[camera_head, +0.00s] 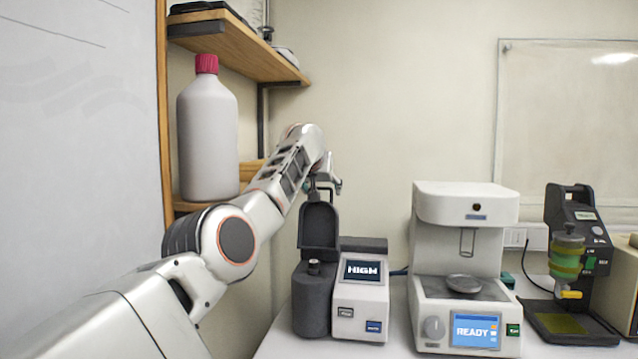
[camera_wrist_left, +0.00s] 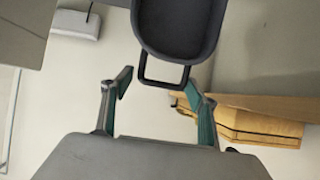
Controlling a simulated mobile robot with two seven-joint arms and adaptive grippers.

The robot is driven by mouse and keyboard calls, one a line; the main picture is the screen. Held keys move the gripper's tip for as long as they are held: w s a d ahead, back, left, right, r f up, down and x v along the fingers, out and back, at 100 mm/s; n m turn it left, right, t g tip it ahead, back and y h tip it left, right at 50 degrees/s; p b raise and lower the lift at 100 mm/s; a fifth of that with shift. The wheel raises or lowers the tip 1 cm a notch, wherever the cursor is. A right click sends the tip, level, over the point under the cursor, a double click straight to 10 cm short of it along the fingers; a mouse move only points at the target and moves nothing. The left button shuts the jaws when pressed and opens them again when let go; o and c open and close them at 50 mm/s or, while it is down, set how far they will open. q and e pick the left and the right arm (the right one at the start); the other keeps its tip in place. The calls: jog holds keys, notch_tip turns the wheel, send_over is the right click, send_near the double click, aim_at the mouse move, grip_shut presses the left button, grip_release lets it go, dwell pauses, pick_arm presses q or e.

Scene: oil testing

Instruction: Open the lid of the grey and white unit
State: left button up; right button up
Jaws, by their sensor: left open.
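The grey and white unit (camera_head: 360,300) stands on the bench with a small screen reading HIGH. Its grey lid (camera_head: 318,228) stands upright above the dark grey cylindrical part, whose top with a small knob is uncovered. In the left wrist view the lid (camera_wrist_left: 178,28) shows its hollow side, with a loop handle (camera_wrist_left: 163,84) at its edge. My left gripper (camera_head: 325,184) is just above the raised lid. In the left wrist view its open fingers (camera_wrist_left: 159,88) are on either side of the handle, with gaps. My right gripper is not in view.
A white machine (camera_head: 465,215) reading READY stands to the right, and a black device (camera_head: 575,235) beyond it. A large white bottle (camera_head: 208,140) with a red cap stands on a wooden shelf behind my left arm. Bare wall is behind the lid.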

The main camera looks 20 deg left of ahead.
pick_arm(q)
jog(key=shift+s+d+r, duration=0.2)
jog(key=shift+s+r, duration=0.15)
jog(key=shift+v, duration=0.8)
jog(key=v, duration=0.9)
jog(key=shift+s, duration=0.2)
jog(key=shift+f, duration=0.1)
